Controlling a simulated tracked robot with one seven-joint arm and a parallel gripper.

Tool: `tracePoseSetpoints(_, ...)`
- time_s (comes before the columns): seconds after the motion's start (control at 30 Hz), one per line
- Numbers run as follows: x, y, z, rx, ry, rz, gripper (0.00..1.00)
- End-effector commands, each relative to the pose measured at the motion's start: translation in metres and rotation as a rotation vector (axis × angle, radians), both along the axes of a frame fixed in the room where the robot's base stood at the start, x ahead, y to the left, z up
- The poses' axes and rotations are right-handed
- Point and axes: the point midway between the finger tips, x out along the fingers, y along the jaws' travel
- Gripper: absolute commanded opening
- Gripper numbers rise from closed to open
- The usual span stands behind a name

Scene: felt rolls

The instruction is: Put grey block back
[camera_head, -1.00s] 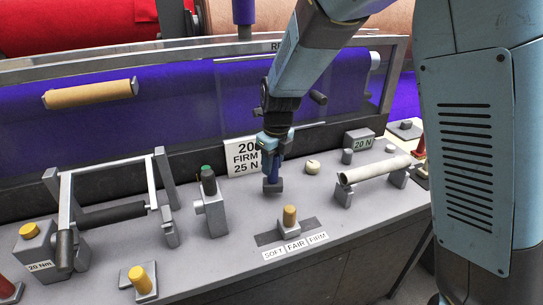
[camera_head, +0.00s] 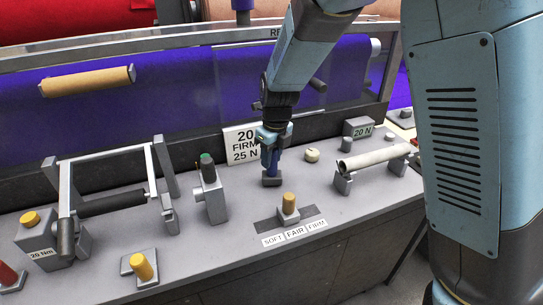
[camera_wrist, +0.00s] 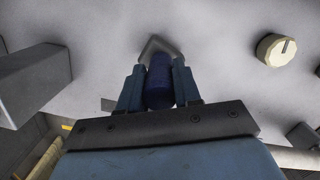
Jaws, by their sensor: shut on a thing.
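The grey block (camera_head: 271,181) is a small dark grey piece with a blue cylindrical handle on top. It is upright over the console top, and I cannot tell whether it touches the surface. My gripper (camera_head: 271,158) points down and is shut on the blue handle. In the wrist view the blue handle (camera_wrist: 158,82) sits between the two fingers (camera_wrist: 158,90), and a corner of the grey block (camera_wrist: 157,45) shows beyond it.
A sign reading 20, FIRM, 25 N (camera_head: 241,144) stands behind my gripper. A green-topped grey post (camera_head: 211,190) is to the left, a cream knob (camera_head: 312,155) to the right. A pale roll on supports (camera_head: 374,158) lies farther right, a roller frame (camera_head: 110,203) far left.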

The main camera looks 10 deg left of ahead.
Motion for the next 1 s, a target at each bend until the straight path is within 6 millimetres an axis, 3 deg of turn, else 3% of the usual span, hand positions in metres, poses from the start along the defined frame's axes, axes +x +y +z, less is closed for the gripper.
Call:
tracePoseSetpoints(0.6,-0.0003,0.0009,-0.0074,0.001,0.001,0.000,0.00)
tracePoseSetpoints(0.63,-0.0003,0.0010,-0.0075,0.001,0.001,0.000,0.34)
tracePoseSetpoints(0.93,-0.0003,0.0009,-0.0074,0.000,0.000,0.001,0.62)
tracePoseSetpoints(1.0,-0.0004,0.0009,-0.0074,0.000,0.000,0.001,0.62)
